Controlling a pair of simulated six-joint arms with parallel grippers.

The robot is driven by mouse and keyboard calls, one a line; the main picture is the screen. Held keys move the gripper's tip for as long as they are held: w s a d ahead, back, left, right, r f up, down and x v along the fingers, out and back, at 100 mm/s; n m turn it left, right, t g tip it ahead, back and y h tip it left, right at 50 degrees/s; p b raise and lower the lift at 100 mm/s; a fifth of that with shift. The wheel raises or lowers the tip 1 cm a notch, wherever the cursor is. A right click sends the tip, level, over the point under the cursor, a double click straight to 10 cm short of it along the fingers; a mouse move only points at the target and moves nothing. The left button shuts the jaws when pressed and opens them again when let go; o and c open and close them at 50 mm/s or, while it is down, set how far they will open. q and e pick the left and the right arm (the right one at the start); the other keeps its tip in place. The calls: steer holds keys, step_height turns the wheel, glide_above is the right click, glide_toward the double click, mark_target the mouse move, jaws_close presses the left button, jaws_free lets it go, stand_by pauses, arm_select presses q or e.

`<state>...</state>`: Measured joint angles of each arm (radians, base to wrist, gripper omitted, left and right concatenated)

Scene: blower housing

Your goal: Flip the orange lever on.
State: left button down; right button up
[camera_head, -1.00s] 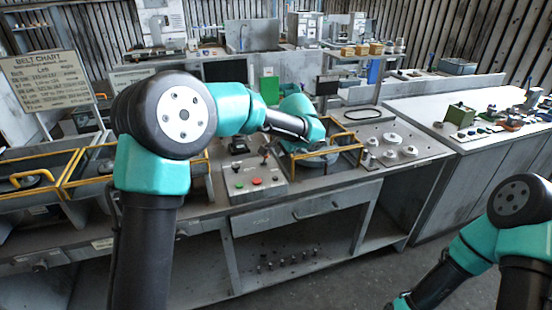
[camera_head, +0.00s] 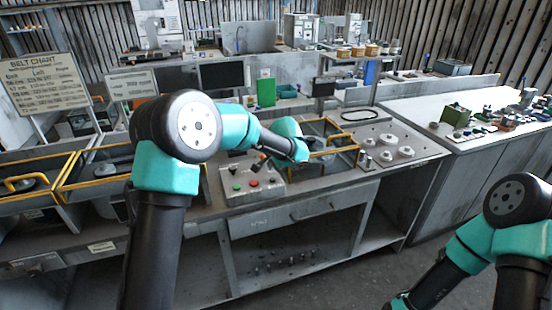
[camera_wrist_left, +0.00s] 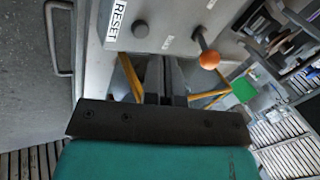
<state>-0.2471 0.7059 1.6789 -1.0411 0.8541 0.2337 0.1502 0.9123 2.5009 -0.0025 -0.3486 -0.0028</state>
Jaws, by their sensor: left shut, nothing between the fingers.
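The orange lever shows in the left wrist view as a short metal stalk with an orange ball knob (camera_wrist_left: 209,60), standing out from a grey control panel (camera_wrist_left: 185,20). My left gripper (camera_wrist_left: 166,65) is shut and empty, with its dark fingers just left of and below the knob in that view; a gap shows between them. There my wrist largely hides the lever and fingertips. My right arm is at the lower right, its gripper out of view.
A yellow-railed frame (camera_head: 340,130) stands right of the panel, and round metal parts (camera_head: 386,155) lie beyond it. A yellow-edged bin (camera_head: 95,185) is at left. A white-topped bench (camera_head: 430,105) is at right. A RESET label (camera_wrist_left: 117,20) and dark button (camera_wrist_left: 140,29) are near the lever.

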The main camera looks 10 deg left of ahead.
arm_select(q)
steer(key=shift+x, duration=0.95)
steer(key=shift+w+a+r, duration=0.45)
steer(key=shift+w+a, duration=0.4)
steer(key=shift+a, duration=0.05)
steer(key=shift+w+a+r, duration=0.1)
steer(key=shift+w+a, duration=0.35)
steer(key=shift+w, duration=0.05)
